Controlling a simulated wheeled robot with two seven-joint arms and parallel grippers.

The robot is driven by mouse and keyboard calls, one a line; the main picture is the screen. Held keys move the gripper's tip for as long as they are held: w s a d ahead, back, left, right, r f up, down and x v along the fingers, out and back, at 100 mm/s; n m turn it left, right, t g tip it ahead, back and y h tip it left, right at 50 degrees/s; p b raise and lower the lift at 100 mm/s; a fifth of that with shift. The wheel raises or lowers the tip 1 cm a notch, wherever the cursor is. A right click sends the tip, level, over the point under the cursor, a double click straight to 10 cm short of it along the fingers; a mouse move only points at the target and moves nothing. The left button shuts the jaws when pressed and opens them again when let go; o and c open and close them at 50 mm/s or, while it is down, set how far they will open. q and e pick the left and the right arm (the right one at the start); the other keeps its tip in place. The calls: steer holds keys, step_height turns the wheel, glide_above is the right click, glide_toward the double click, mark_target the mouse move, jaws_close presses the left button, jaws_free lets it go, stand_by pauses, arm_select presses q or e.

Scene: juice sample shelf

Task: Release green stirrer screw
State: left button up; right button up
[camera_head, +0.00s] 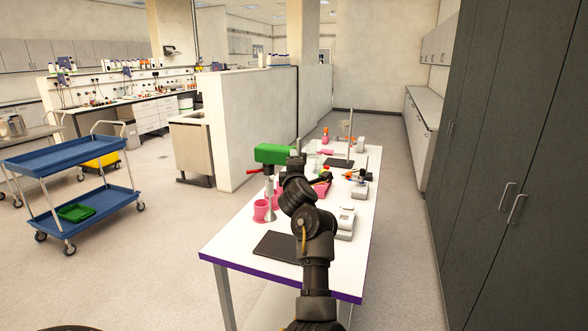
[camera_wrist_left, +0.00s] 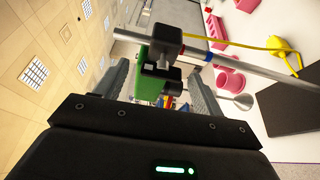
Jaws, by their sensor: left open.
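The green stirrer (camera_head: 270,154) sits raised above the white table in the head view, with a metal shaft below it. In the left wrist view its green body (camera_wrist_left: 147,82) shows behind a black clamp (camera_wrist_left: 160,62) on a metal rod (camera_wrist_left: 255,62). My left gripper (camera_wrist_left: 160,90) is open, with its fingers apart on either side of the clamp and green body. I cannot tell whether they touch. In the head view my arm hides the fingertips and part of the stirrer. The screw cannot be made out clearly. My right gripper is not in view.
Pink beakers (camera_head: 262,210) stand below the stirrer on the white table (camera_head: 235,245). A black mat (camera_head: 279,247) lies at the near end. White devices (camera_head: 346,222) stand along the right side. Dark cabinets (camera_head: 500,150) line the right; open floor lies to the left.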

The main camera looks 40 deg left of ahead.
arm_select(q)
steer(key=shift+d+f, duration=0.1)
steer(key=b+v, duration=0.2)
steer(key=v, duration=0.5)
steer(key=shift+s, duration=0.2)
steer(key=shift+d, duration=0.1)
